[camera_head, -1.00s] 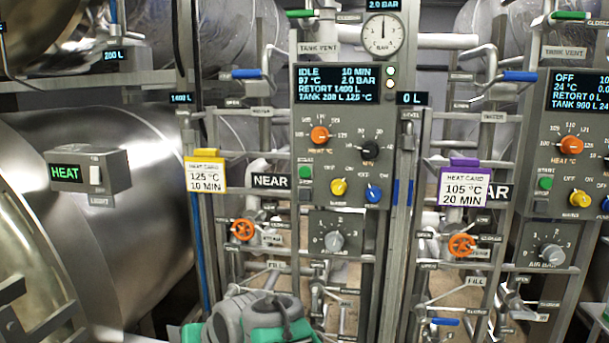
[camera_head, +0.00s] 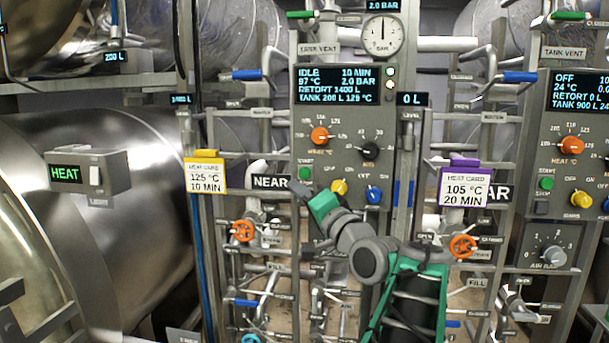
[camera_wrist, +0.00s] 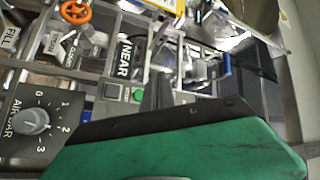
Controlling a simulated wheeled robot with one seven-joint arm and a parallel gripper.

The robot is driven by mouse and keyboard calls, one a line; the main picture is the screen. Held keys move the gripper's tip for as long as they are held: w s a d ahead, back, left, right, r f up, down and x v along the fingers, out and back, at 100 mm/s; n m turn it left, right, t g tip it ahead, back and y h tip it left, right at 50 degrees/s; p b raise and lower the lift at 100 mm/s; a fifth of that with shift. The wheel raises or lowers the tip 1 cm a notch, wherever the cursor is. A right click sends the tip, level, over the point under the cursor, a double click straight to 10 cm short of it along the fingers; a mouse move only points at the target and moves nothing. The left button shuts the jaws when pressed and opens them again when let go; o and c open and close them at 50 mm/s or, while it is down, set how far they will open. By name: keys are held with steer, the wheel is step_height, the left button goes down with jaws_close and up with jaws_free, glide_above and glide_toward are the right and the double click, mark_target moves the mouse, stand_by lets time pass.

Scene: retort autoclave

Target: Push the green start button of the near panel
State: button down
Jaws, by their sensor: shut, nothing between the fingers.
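The near panel (camera_head: 340,135) is a grey box whose display reads IDLE, 10 MIN, 97 °C and 2.0 BAR. Its green start button (camera_head: 305,172) sits at the lower left of the panel, above the NEAR sign's level. My gripper (camera_head: 297,187) is shut and empty, its dark tip just below and slightly left of the button in the head view. In the wrist view the green button (camera_wrist: 138,95) shows close beside the dark fingers (camera_wrist: 158,90). I cannot tell whether the tip touches the panel.
A yellow knob (camera_head: 339,187) and a blue knob (camera_head: 373,194) sit right of the button. A yellow heat card (camera_head: 206,178) hangs at left and a purple one (camera_head: 464,187) at right. Pipes and orange valve wheels (camera_head: 242,231) lie below.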

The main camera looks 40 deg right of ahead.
mark_target(305, 179)
steer(key=shift+w+d+p, duration=0.7)
steer(key=shift+w+d, duration=0.2)
steer(key=shift+d, duration=0.25)
steer(key=shift+w+d+p, duration=0.65)
steer(key=shift+w+d, duration=0.25)
steer(key=shift+d, duration=0.3)
steer(key=shift+w+d+p, duration=0.7)
steer(key=shift+w+d, duration=0.2)
steer(key=shift+d, duration=0.25)
steer(key=shift+w, duration=0.1)
steer(key=shift+w+d, duration=0.2)
steer(key=shift+d, duration=0.1)
steer(key=shift+w+d+p, duration=0.35)
steer(key=shift+d, duration=0.15)
stand_by(0.4)
steer(key=shift+s+a+f+b, duration=0.15)
steer(key=shift+s+a+b, duration=0.2)
steer(key=shift+b, duration=0.1)
steer(key=shift+s+a, duration=0.3)
steer(key=shift+a, duration=0.15)
